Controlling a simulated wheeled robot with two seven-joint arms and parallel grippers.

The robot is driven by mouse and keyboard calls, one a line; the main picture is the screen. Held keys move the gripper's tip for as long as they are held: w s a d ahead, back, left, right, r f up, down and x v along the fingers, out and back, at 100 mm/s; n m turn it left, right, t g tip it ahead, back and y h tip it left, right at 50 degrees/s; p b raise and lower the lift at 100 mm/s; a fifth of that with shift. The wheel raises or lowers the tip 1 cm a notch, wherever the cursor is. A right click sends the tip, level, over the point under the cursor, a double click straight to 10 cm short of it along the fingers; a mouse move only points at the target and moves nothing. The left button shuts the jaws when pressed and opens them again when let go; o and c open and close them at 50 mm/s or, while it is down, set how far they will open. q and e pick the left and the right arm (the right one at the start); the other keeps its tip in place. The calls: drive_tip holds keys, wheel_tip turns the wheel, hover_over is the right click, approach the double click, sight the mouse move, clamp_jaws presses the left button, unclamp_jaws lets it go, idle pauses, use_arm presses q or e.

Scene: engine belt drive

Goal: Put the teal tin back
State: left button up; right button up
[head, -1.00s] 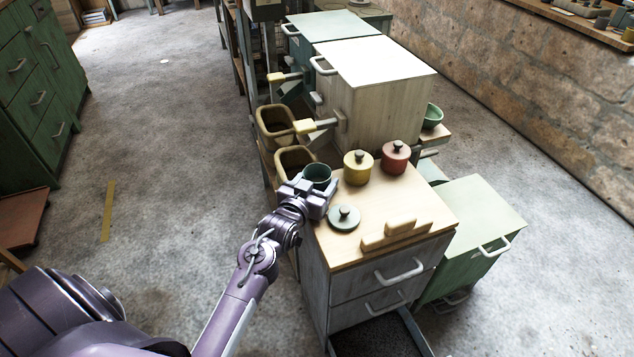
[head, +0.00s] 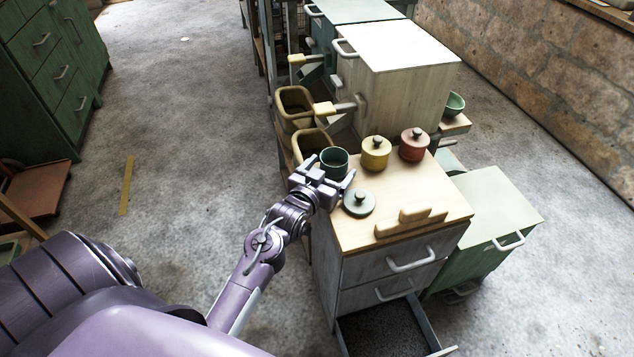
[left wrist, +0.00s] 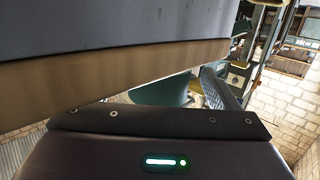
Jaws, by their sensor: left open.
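The teal tin (head: 334,165) stands upright and open on the wooden top of the near cabinet, at its left back edge. Its teal lid (head: 359,204) with a dark knob lies on the top, in front and to the right of it. My left gripper (head: 331,172) is open at the near side of the tin, its fingers spread to either side. I cannot tell whether they touch it. In the left wrist view a teal curved surface, seemingly the tin (left wrist: 160,90), shows beyond the gripper, partly hidden. My right gripper is not in view.
A yellow tin (head: 375,155) and a red tin (head: 413,146) stand lidded to the right. A wooden handled block (head: 410,223) lies near the front edge. Tan bins (head: 311,143) are left behind the tin. An open drawer (head: 385,330) juts out below.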

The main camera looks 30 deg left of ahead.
use_arm(q)
drive_tip(key=s+r+p, duration=0.1)
drive_tip(key=s, duration=0.8)
drive_tip(key=shift+s+d+r, duration=0.25)
drive_tip(key=shift+d, duration=0.05)
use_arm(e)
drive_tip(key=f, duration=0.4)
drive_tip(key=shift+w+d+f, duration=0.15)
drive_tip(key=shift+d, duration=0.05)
